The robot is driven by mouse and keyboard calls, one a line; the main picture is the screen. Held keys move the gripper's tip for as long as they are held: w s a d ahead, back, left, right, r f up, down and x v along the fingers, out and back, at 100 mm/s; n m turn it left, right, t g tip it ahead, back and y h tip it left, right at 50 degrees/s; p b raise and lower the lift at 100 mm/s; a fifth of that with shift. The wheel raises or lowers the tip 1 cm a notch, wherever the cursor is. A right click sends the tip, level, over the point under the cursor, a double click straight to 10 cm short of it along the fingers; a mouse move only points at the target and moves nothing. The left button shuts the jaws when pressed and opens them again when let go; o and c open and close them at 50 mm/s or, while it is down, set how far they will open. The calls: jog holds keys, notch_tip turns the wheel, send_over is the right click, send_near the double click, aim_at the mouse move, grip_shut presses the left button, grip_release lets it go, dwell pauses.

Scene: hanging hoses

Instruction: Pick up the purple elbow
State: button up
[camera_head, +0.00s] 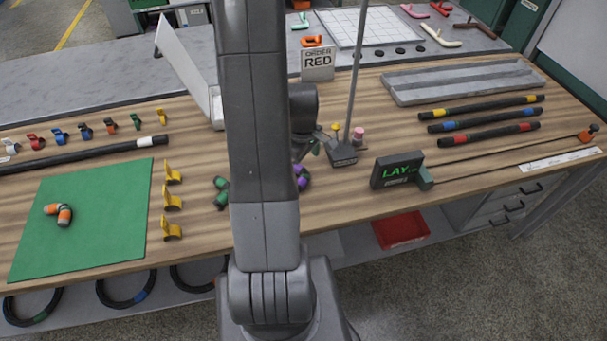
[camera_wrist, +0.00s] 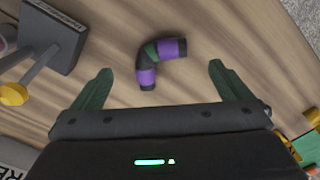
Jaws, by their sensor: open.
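The purple elbow is a short bent black pipe with purple bands and a green patch at the bend. In the wrist view the purple elbow (camera_wrist: 172,48) lies on the wooden table top, ahead of my gripper and between the lines of its fingers. In the head view only a bit of the purple elbow (camera_head: 302,177) shows, beside my arm, which hides the rest. My gripper (camera_wrist: 160,73) is open, with two green fingers spread apart and nothing held. It is apart from the elbow. In the head view my gripper is mostly hidden behind my arm.
A grey stand (camera_head: 343,154) with a tall rod rises close by; its base (camera_wrist: 60,35) is at the wrist view's upper left. A green elbow (camera_head: 221,190) lies left of my arm. A black sign (camera_head: 397,169) stands at right. An orange-banded elbow (camera_head: 58,213) lies on a green mat (camera_head: 105,240).

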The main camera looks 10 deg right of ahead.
aim_at(301, 177)
jog(key=shift+a+f, duration=0.15)
jog(key=shift+f, duration=0.6)
jog(key=shift+w+a+f+p, duration=0.1)
jog(key=shift+w+f+p, duration=0.1)
jog(key=shift+f, duration=0.4)
jog(key=shift+w+d+f+p, duration=0.15)
jog(key=shift+f+p, duration=0.1)
jog(key=shift+f, duration=0.4)
jog(key=shift+w+a+f+p, duration=0.15)
jog(key=shift+f+p, duration=0.05)
jog(key=shift+f, duration=1.1)
jog(key=c, duration=1.1)
